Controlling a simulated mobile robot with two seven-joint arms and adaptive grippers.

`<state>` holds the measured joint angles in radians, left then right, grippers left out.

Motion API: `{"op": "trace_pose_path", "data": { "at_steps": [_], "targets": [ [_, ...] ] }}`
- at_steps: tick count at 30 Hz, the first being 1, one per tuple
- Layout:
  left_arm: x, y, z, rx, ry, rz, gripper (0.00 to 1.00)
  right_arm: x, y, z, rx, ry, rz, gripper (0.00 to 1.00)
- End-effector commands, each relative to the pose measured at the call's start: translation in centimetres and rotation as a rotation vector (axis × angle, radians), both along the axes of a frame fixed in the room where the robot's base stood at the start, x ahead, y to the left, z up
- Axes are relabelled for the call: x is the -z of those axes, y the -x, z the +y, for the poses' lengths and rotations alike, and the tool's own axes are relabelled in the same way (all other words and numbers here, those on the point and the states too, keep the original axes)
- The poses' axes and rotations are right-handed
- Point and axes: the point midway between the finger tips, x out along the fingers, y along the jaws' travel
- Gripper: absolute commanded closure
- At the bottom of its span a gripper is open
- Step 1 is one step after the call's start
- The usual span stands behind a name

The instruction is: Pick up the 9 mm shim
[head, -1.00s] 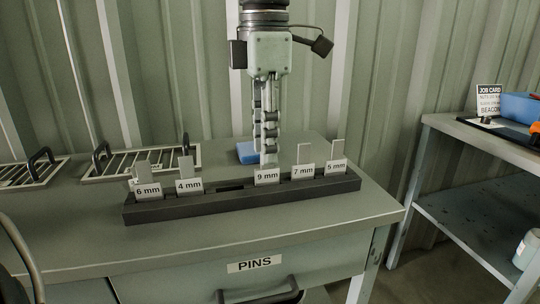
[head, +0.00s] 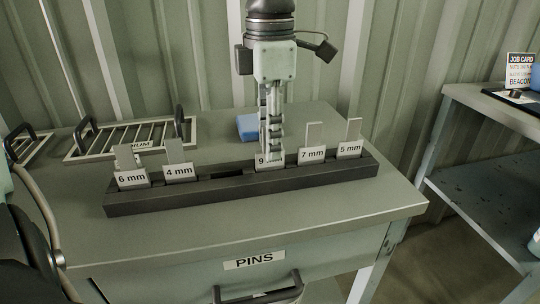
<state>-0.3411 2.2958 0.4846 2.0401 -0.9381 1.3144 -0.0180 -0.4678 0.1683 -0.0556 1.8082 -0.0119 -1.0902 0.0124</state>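The 9 mm slot's white label (head: 262,162) is on the dark rack, partly covered by my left gripper's fingertips, so only the "9" reads clearly. The 9 mm shim itself is hidden behind or between the fingers. My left gripper (head: 271,155) points straight down over that slot, with its fingertips at the label. Its fingers overlap in this view, so I cannot tell whether they are open or closed on the shim. The dark rack (head: 225,191) stands on the grey-green bench. My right gripper is not in view.
The 6 mm (head: 126,157) and 4 mm (head: 176,151) shims stand left of my gripper; the 7 mm (head: 314,136) and 5 mm (head: 354,129) shims stand right. An empty slot shows left of the gripper. A blue block (head: 247,127) lies behind, and a handled grate (head: 130,141) at back left.

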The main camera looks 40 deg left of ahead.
Motion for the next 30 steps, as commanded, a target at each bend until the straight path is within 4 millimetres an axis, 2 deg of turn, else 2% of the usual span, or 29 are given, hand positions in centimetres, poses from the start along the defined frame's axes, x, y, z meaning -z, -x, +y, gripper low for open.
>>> {"op": "trace_pose_path", "data": {
  "at_steps": [3,10,18,30],
  "targets": [
    [0.96,0.03,0.00,0.000,0.002,0.001,0.68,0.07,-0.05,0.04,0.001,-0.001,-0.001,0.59],
    [1.08,-0.01,-0.01,0.000,0.001,-0.001,0.68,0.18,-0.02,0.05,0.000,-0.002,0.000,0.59],
    [1.05,-0.01,-0.01,0.000,0.001,-0.001,1.00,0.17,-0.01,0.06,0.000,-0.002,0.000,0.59],
    [0.99,-0.03,-0.01,0.000,0.001,-0.002,1.00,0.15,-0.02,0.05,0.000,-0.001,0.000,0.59]
  ]
}}
